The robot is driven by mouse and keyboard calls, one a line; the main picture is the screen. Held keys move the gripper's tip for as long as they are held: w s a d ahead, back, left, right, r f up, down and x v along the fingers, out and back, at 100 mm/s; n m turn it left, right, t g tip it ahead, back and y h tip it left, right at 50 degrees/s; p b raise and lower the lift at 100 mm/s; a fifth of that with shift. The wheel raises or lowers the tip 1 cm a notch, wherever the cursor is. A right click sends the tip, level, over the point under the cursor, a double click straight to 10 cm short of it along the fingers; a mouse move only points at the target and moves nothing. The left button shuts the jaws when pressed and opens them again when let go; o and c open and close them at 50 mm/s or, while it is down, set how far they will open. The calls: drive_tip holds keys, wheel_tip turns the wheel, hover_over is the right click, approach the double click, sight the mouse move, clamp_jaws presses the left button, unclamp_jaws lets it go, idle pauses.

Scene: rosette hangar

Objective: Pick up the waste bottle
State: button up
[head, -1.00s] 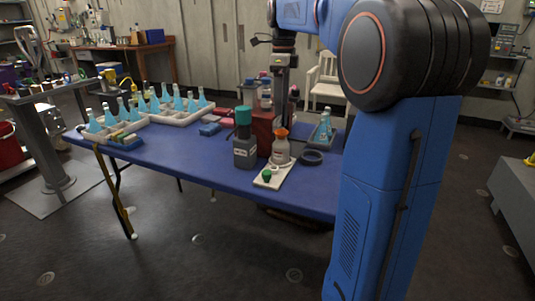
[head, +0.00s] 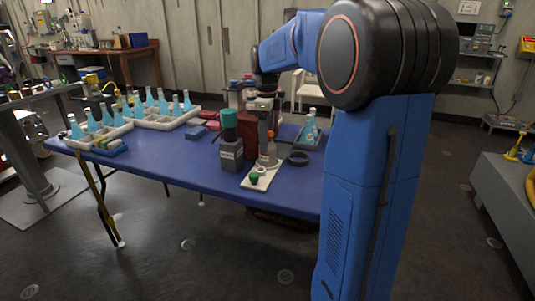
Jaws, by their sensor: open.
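A pale bottle with an orange top (head: 268,158) stands on the white board on the blue table. Another bottle (head: 231,153), grey with a light label and a tall green cap, stands upright just left of it. I cannot read which label says waste. My gripper (head: 267,138) points down from above at the orange-topped bottle and overlaps its upper part. The gripper is open; whether its fingers touch the bottle cannot be told. The bottle's upper part is mostly hidden by the gripper.
The blue table (head: 180,160) also bears a white tray (head: 182,122) of blue flasks at left, a red box (head: 245,130), a black ring (head: 299,158) and a grey tray (head: 312,143) with blue-filled bottles. A green knob (head: 254,178) sits on the white board (head: 262,180).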

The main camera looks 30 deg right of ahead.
wheel_tip(320, 180, down, 5)
drive_tip(key=shift+s+d, duration=0.1)
idle(0.3)
drive_tip(key=c, duration=1.3)
drive_tip(key=shift+r, duration=0.1)
